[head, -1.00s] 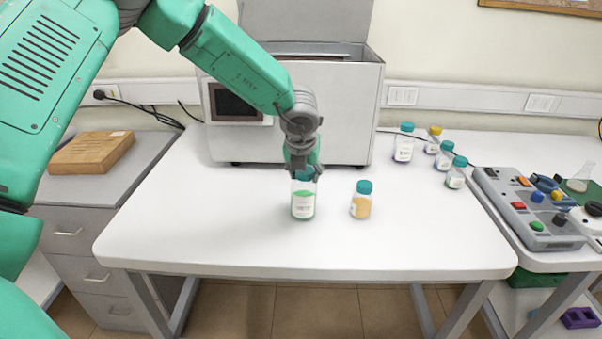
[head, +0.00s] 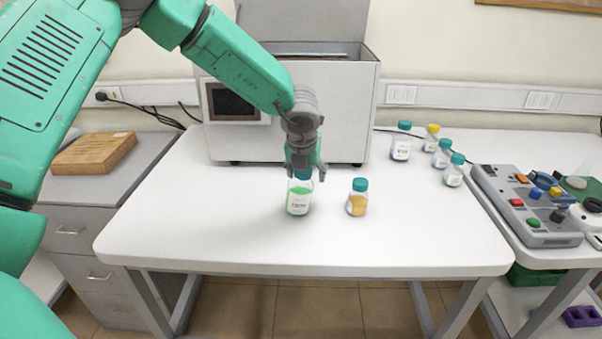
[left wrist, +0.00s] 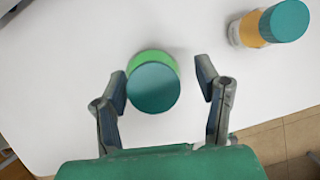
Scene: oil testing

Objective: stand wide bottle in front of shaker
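The wide bottle (head: 298,201), clear with green contents, a white label and a teal cap, stands upright on the table in front of the shaker (head: 335,110), a large white box with a dark screen and raised lid. My left gripper (head: 305,174) is directly above the bottle, pointing down. In the left wrist view its open fingers (left wrist: 166,92) are on either side of the bottle's teal cap (left wrist: 153,88). The left finger is close to the cap, and a clear gap shows on the right. My right gripper is not in view.
A bottle with orange contents (head: 357,202) stands just right of the wide bottle. Several small bottles (head: 402,146) stand at the back right. A grey control box (head: 528,205) is at the right. The white table's (head: 190,225) front left is clear.

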